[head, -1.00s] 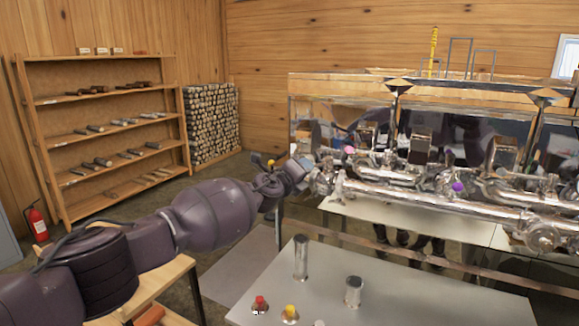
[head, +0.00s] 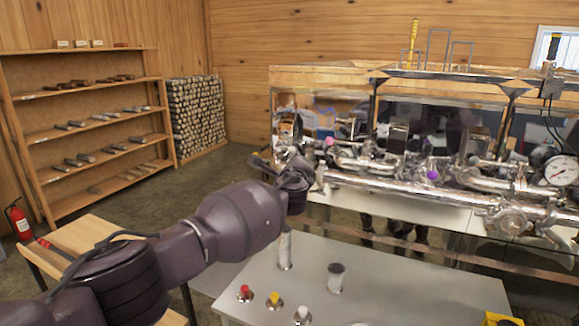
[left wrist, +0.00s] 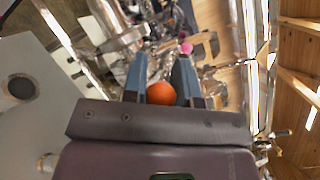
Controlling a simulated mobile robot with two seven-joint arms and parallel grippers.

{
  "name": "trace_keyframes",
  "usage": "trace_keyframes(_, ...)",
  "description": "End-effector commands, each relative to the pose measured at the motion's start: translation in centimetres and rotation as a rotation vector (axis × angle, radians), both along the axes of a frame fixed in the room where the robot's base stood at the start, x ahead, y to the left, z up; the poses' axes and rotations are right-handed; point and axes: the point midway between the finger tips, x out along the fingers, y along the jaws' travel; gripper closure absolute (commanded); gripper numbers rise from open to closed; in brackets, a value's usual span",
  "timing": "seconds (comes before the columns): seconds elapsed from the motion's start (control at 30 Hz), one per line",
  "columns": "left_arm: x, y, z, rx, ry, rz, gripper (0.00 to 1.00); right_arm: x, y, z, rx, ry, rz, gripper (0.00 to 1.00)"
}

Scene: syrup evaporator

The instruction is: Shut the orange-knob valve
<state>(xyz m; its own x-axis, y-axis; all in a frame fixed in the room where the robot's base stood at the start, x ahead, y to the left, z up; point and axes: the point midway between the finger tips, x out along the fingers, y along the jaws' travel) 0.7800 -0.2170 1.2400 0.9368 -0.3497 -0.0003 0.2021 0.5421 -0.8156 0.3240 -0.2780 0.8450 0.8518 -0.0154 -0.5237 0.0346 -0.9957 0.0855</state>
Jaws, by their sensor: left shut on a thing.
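The orange knob (left wrist: 160,93) sits between the two fingers of my left gripper (left wrist: 160,72) in the left wrist view, and the gripper is shut on it. In the head view my left gripper (head: 298,160) is at the left end of the shiny pipework (head: 400,187); my own arm hides the orange knob and fingertips there. A pink knob (head: 329,141) is just right of the gripper, and it also shows beyond the fingertips in the left wrist view (left wrist: 186,48). A purple knob (head: 432,175) is farther right on the pipes. My right gripper is not in view.
Below the pipes, a grey table (head: 390,300) holds metal cylinders and small red (head: 244,292), yellow (head: 274,300) and white-topped pieces. A pressure gauge (head: 560,171) stands at the right. Shelves (head: 85,130) and stacked logs (head: 197,115) are at the left and back.

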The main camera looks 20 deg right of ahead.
Motion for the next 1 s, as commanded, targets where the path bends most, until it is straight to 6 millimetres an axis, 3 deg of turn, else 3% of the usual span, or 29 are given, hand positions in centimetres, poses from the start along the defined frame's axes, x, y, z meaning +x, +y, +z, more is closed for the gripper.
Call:
trace_keyframes(0.5, 0.06, -0.06, 0.11, -0.001, -0.002, 0.023, 1.0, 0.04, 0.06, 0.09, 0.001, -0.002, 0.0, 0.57)
trace_keyframes(0.53, 0.06, -0.06, 0.11, 0.0, -0.001, 0.022, 0.7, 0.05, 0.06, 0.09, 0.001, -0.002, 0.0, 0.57)
trace_keyframes(0.57, 0.05, -0.06, 0.11, 0.0, -0.001, 0.022, 0.65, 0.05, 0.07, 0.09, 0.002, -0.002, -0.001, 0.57)
trace_keyframes(1.0, -0.34, -0.1, 0.04, 0.0, -0.001, 0.017, 0.63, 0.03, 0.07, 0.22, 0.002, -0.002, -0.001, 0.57)
